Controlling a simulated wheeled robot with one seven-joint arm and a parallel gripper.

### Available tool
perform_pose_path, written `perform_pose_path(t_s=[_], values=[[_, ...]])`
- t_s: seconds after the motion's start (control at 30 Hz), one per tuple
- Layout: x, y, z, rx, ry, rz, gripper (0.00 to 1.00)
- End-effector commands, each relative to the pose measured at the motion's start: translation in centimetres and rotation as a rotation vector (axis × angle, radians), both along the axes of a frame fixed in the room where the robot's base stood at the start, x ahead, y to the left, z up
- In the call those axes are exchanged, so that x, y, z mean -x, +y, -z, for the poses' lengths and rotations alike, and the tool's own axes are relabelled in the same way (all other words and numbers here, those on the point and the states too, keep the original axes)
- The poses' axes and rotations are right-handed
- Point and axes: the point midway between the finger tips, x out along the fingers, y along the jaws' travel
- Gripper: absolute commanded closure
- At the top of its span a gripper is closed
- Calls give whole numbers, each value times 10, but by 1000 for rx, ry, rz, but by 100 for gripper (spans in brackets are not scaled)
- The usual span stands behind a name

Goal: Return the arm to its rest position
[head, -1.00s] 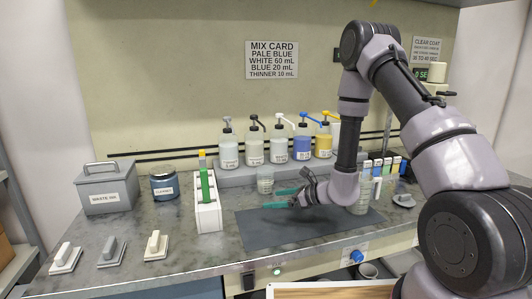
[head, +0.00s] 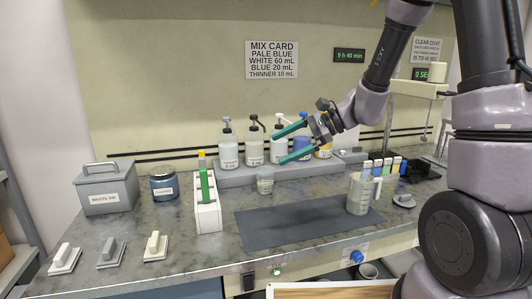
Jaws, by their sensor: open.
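My gripper (head: 283,142) is in the air above the bench, in front of the pump bottles, with its two teal fingers spread apart and nothing between them. The fingers point left, and the gripper hides parts of the blue and yellow bottles. My arm comes in from the upper right, bent, with its lower joints at the right edge of the view.
A measuring jug (head: 359,194) stands at the mat's right end. A small clear cup (head: 265,181) stands behind the mat. A white rack with a green tube (head: 207,216), a cleaner jar (head: 164,184) and a waste ink box (head: 105,190) stand left. Pump bottles (head: 228,150) line a shelf.

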Motion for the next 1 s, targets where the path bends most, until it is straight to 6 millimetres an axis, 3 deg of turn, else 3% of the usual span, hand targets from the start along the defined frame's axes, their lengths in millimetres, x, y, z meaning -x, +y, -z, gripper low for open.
perform_pose_path(t_s=[0.03, 0.1, 0.27, 0.5, 0.8, 1.0], values=[[12, -8, -18, 44, -63, -42, 0], [29, -21, -34, 120, -140, -102, 0], [64, -56, -65, 313, -324, -210, 0], [106, -121, -105, 653, -603, -302, 0], [139, -185, -143, 1000, -843, -318, 0], [144, -196, -150, 1061, -877, -317, 0]])
